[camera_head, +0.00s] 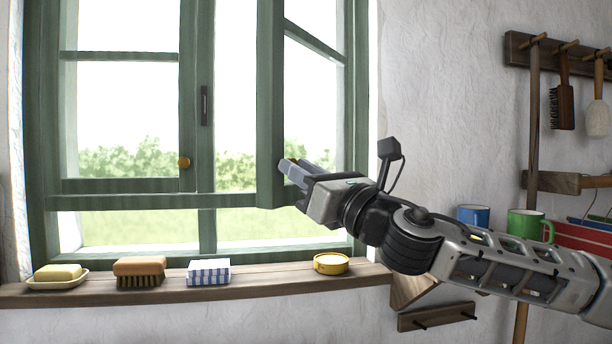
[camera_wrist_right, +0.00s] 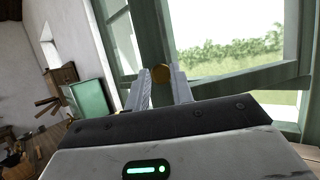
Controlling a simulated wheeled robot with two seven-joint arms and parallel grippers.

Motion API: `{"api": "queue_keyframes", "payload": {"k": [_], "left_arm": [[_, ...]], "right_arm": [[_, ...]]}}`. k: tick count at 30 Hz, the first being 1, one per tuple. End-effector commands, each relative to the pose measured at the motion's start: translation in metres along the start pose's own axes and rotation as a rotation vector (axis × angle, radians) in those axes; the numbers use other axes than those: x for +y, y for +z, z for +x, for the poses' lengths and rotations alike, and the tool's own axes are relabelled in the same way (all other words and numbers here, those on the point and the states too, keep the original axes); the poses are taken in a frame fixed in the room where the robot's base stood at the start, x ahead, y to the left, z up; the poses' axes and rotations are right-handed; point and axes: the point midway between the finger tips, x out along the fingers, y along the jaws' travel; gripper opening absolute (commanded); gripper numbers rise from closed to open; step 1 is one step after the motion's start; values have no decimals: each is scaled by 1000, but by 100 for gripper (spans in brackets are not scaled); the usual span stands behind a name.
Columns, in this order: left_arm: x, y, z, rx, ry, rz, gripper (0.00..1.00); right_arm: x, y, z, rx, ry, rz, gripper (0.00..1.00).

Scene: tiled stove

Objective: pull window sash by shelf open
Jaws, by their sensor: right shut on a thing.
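The green-framed right window sash (camera_head: 270,110), the one nearer the shelf, stands ajar, swung inward from the frame. Its stile also shows in the wrist view (camera_wrist_right: 152,35). My right gripper (camera_head: 290,166) is at the lower part of that stile. In the wrist view its two fingers (camera_wrist_right: 160,82) are shut on a round brass knob (camera_wrist_right: 160,72) on the sash. The left sash (camera_head: 187,110) sits in its frame with its own brass knob (camera_head: 184,162). My left gripper is not in view.
The wooden sill (camera_head: 110,292) holds a soap dish (camera_head: 57,284), a brush (camera_head: 139,278), a folded checked cloth (camera_head: 209,272) and a yellow tin (camera_head: 331,264). Blue (camera_head: 473,216) and green (camera_head: 526,225) mugs stand at right, below a peg rack (camera_head: 519,48).

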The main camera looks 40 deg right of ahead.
Motion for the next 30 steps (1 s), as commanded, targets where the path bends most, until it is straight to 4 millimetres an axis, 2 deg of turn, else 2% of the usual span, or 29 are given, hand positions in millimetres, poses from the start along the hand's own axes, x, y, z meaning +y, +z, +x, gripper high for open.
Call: {"api": "queue_keyframes", "payload": {"k": [1,14,15,17,30], "left_arm": [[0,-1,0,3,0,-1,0],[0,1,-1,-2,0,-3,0],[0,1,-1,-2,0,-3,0],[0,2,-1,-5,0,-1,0],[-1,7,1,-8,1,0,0]], "right_arm": [[-7,2,1,-5,-21,-2,0],[-6,4,1,-8,-16,-1,0],[-6,4,1,-8,-16,-1,26],[-6,4,1,-8,-15,-1,42],[-3,1,-1,-4,-6,0,44]]}}
